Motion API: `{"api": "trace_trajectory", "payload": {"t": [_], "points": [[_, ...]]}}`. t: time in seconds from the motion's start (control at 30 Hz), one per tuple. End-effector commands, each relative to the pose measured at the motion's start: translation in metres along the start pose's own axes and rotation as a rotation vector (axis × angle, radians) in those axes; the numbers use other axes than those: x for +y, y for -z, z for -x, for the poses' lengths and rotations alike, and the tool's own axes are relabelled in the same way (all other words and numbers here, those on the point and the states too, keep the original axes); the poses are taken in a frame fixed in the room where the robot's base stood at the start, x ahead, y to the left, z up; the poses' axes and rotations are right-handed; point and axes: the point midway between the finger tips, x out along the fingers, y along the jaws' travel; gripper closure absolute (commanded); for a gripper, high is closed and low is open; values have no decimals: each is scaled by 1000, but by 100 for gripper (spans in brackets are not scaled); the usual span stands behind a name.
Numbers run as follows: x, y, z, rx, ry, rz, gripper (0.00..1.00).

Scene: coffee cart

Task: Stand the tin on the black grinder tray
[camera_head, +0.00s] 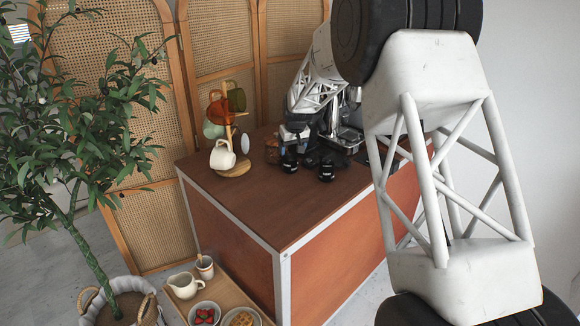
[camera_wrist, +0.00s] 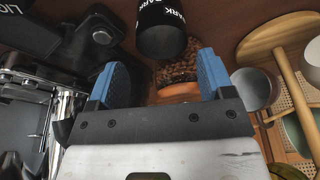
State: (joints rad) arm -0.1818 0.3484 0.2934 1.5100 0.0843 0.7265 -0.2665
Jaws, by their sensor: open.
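My gripper (camera_wrist: 161,72) is open, with two blue fingers spread and nothing held between them. In the head view my gripper (camera_head: 294,137) is over the far part of the cart top. A black tin with white "DARK" lettering (camera_wrist: 160,36) is just beyond the fingertips in the wrist view, apart from them. More black parts with lettering are at the wrist view's upper left.
A jar of coffee beans (camera_wrist: 178,72) shows between the fingers. A wooden mug stand (camera_head: 236,167) with mugs is left of the gripper. A chrome machine (camera_head: 347,135) stands to the right. The cart top's near part (camera_head: 280,215) is clear.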

Motion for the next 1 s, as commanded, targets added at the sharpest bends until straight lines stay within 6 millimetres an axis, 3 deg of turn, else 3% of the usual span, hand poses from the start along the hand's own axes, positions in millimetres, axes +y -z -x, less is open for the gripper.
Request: {"api": "trace_trajectory", "payload": {"t": [0.37,0.7,1.0], "points": [[0,0,-2,0,0,0,26],[0,0,-25,-1,0,0,26],[0,0,-27,0,0,0,26]]}}
